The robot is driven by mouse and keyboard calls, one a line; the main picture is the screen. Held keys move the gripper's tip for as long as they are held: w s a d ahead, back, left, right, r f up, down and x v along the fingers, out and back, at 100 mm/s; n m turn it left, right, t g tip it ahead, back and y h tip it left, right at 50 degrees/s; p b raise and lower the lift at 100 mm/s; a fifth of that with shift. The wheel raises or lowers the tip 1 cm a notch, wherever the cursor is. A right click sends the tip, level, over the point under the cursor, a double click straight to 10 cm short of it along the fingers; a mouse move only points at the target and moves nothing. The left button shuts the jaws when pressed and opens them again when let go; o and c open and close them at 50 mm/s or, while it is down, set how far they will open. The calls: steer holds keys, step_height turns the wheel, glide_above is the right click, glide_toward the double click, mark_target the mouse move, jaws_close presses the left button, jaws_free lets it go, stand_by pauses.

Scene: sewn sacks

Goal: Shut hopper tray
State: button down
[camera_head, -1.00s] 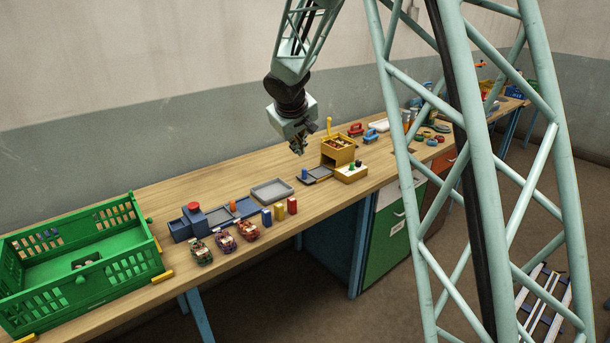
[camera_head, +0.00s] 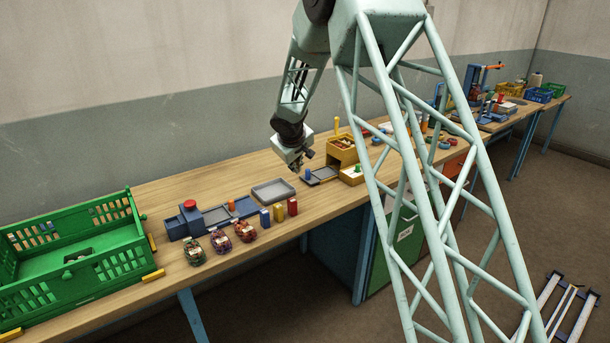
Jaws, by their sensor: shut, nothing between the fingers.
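The yellow hopper box (camera_head: 342,150) stands on the bench right of centre, with an upright yellow handle on top. Its dark flat tray (camera_head: 323,175) sticks out to the left of the box, so it appears drawn out. A small blue knob (camera_head: 308,174) stands up at the tray's left end. My gripper (camera_head: 297,169) is shut and empty, pointing down just left of the blue knob. At this size I cannot tell whether it touches the knob.
A grey shallow tray (camera_head: 273,191) lies left of the hopper. Blue, yellow and red blocks (camera_head: 279,212) stand along the front edge near several small sacks (camera_head: 221,242). A green crate (camera_head: 80,258) fills the left end. A yellow block with knobs (camera_head: 352,176) sits before the hopper.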

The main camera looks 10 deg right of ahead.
steer(key=shift+w+f, duration=0.1)
steer(key=shift+f, duration=0.05)
steer(key=shift+x, duration=4.4)
steer(key=shift+w+d+f+p, duration=0.15)
steer(key=shift+w+d+p, duration=0.2)
steer(key=shift+w+d, duration=0.45)
steer(key=shift+w+d+f+p, duration=0.2)
steer(key=shift+w+d+p, duration=0.15)
steer(key=shift+w+d, duration=0.4)
steer(key=shift+d, duration=0.2)
